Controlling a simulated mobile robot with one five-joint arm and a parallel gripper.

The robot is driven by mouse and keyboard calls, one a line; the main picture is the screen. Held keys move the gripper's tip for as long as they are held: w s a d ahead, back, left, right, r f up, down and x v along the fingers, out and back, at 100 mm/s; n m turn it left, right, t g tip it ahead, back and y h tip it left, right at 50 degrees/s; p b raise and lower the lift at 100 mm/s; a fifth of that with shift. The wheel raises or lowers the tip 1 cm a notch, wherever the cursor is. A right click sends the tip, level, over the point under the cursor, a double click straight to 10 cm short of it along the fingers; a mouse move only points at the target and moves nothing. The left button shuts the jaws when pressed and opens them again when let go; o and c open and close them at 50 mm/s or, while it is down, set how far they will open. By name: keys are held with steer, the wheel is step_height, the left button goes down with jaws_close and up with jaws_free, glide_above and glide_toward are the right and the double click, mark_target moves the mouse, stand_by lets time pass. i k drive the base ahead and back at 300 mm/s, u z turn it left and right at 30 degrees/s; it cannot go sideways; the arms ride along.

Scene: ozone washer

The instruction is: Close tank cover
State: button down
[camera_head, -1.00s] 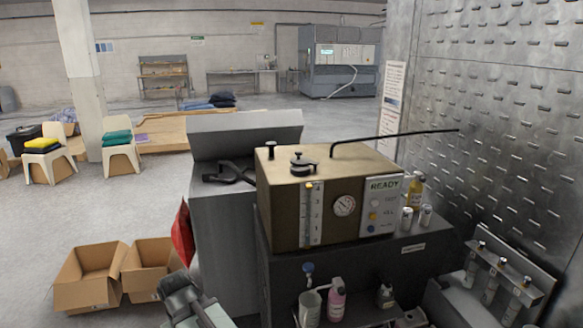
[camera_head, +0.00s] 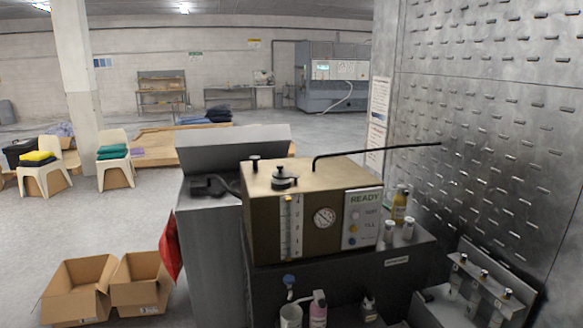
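A brass-coloured tank box (camera_head: 262,222) stands on a dark cabinet (camera_head: 345,283) at centre. Its front has a level scale, a round gauge and a panel reading "READY". On its top sits a round dark cap with a knob (camera_head: 284,178); I cannot tell whether it is fully seated. Behind and left, a grey cabinet (camera_head: 211,250) has a broad grey panel (camera_head: 235,145) standing tilted up at its back, like a raised lid. I cannot tell which of these is the tank cover. My gripper is not in view.
A thin black pipe (camera_head: 380,150) reaches right from the tank top. Bottles (camera_head: 400,205) and small containers stand beside and below the tank. A perforated metal wall (camera_head: 480,130) closes the right side.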

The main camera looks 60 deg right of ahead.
mark_target(279, 174)
steer(key=z, duration=0.05)
steer(key=k, duration=0.65)
steer(key=z, duration=0.9)
steer(key=i, duration=0.5)
